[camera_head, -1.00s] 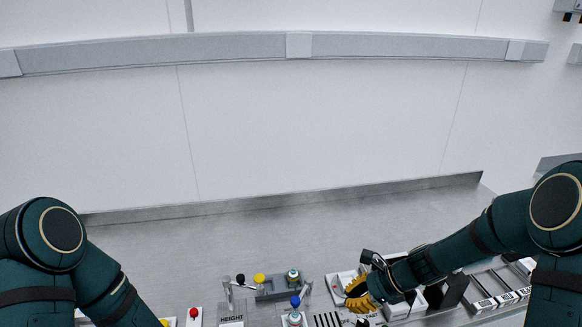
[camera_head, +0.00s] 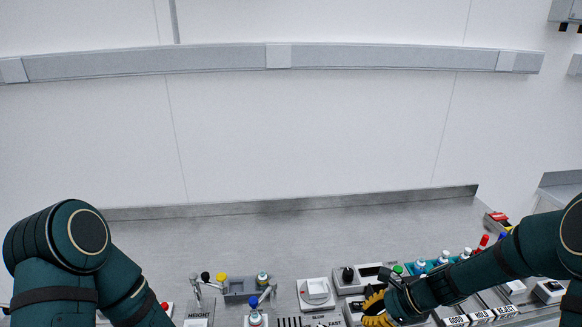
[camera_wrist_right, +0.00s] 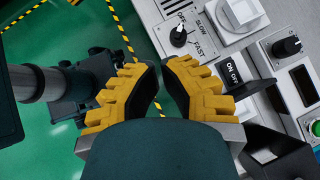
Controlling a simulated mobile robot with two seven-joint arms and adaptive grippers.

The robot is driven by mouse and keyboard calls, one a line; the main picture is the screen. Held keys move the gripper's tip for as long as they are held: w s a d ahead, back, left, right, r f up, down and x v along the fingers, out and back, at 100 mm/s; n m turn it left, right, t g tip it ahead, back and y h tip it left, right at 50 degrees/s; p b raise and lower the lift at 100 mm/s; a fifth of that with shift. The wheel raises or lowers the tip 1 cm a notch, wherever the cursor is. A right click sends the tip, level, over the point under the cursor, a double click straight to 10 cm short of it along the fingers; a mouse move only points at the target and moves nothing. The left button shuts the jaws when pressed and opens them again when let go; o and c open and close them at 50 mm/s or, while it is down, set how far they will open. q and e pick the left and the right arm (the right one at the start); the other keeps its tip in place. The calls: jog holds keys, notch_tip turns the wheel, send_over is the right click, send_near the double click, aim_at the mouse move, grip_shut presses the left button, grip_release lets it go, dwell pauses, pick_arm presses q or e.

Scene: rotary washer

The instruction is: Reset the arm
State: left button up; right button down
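My right gripper (camera_head: 374,308) reaches in from the right in the head view, low over the front of the bench equipment. In the right wrist view its two yellow fingers (camera_wrist_right: 160,64) lean toward each other, with a narrow gap between the tips. Nothing is held between them; green floor shows through the gap. Beside the right finger is a grey panel with a black OFF/SLOW/FAST knob (camera_wrist_right: 179,37) and an ON/OFF label (camera_wrist_right: 234,72). My left arm (camera_head: 78,255) shows at the left of the head view, but its gripper is out of frame.
A small rack with a yellow-capped item (camera_head: 221,280) and a blue-capped bottle (camera_head: 254,314) stand left of the gripper. Several capped bottles (camera_head: 443,257) stand at right. The bench behind is clear.

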jog(key=s+a+f+n+h+b, duration=0.1)
jog(key=s+a+f+n+b, duration=0.1)
jog(key=f+n, duration=0.4)
jog(key=s+a+f+n+h+b, duration=0.2)
jog(key=s+f+n, duration=0.4)
jog(key=f, duration=0.4)
jog(key=s+a+f+n+h+b, duration=0.1)
jog(key=s+a+f+n+b, duration=0.3)
jog(key=f, duration=0.4)
jog(key=s+n, duration=0.1)
jog(key=n, duration=0.1)
jog(key=shift+a+f+n+h+b, duration=0.2)
jog(key=shift+f+n+h+b, duration=0.1)
jog(key=shift+n+b, duration=0.1)
